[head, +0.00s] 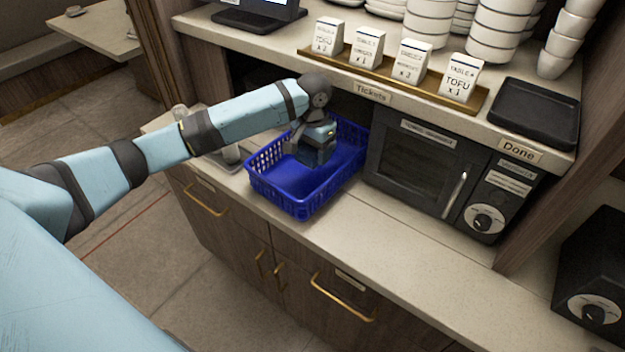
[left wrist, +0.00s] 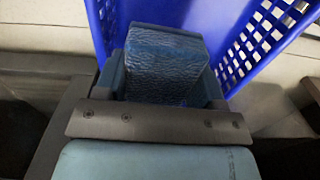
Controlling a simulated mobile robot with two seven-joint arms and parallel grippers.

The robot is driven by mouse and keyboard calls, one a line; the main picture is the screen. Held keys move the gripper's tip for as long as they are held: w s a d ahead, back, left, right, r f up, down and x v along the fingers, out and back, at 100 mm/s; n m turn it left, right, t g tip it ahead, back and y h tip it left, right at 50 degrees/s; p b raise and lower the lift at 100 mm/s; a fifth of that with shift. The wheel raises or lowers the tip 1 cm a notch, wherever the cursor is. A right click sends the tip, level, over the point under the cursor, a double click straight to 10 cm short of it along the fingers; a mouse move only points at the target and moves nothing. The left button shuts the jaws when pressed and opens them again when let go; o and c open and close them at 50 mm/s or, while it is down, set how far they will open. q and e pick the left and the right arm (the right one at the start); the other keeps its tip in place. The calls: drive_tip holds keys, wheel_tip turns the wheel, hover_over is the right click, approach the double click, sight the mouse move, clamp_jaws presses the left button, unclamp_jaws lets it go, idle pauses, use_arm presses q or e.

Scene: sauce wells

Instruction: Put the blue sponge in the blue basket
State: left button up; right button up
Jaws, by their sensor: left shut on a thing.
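The blue basket (head: 281,195) stands on the counter, left of the microwave, with perforated walls. My left gripper (head: 318,150) reaches over it from above, at the basket's back part. In the left wrist view the left gripper (left wrist: 165,85) is shut on the blue sponge (left wrist: 165,60), a block with a wrinkled surface. The basket's wall (left wrist: 245,40) shows around and beyond the sponge there. In the head view the sponge is mostly hidden by the gripper. I cannot tell whether the sponge touches the basket floor. My right gripper is not in view.
A microwave (head: 420,165) stands right of the basket. A shelf above holds ticket cards (head: 411,62) on a wooden strip, a black tray (head: 535,112) and stacked bowls (head: 500,35). The counter (head: 400,245) in front of the basket and microwave is clear.

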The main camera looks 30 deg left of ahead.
use_arm(q)
hover_over(312, 184)
wheel_tip(312, 184, down, 6)
drive_tip(key=shift+r, duration=0.1)
drive_tip(key=shift+f, duration=2.2)
drive_tip(key=shift+d+f+p, duration=0.1)
drive_tip(key=shift+p, duration=0.2)
drive_tip(key=o, duration=1)
wheel_tip(312, 184, up, 12)
drive_tip(key=shift+r, duration=0.15)
